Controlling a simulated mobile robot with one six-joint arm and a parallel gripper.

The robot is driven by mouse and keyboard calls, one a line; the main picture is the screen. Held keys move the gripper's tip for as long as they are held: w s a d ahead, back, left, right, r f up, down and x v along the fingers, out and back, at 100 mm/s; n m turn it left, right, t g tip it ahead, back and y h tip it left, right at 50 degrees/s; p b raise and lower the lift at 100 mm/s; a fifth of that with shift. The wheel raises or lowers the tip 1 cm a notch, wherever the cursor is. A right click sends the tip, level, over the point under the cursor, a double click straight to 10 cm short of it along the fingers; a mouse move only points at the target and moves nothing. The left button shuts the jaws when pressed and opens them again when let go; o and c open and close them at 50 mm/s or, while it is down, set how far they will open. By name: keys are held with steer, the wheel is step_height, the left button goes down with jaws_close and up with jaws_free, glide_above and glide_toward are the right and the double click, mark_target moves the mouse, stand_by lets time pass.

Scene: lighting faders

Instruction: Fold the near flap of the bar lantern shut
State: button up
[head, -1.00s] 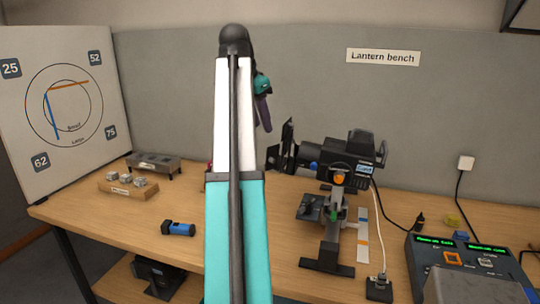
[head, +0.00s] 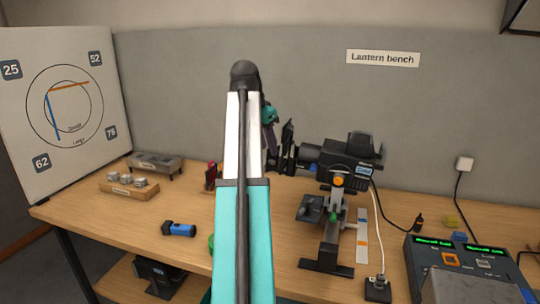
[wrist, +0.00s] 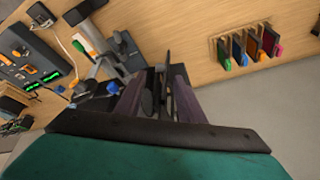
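The bar lantern (head: 345,160) is a black fixture on a stand on the bench, its front end facing left in the head view. Dark flaps (head: 288,136) stick out at that front end. I cannot tell for sure which one is the near flap. My gripper (wrist: 158,92) has purple fingers, which show apart in the wrist view. A thin dark plate (wrist: 168,70), seemingly a flap seen edge-on, appears between or just beyond the fingers; contact cannot be told. In the head view, my arm hides part of the gripper, just left of the flaps.
A blue torch (head: 178,229), a wooden block with small pieces (head: 128,188) and a grey rack (head: 155,163) are on the left bench. A lighting console (head: 455,265) is at right. Coloured filter frames (wrist: 247,45) stand in a rack in the wrist view.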

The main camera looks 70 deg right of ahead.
mark_target(272, 160)
steer(key=shift+p+x, duration=0.4)
steer(key=shift+x, duration=2.25)
jaws_close()
steer(key=shift+a, duration=0.15)
steer(key=shift+s, duration=0.1)
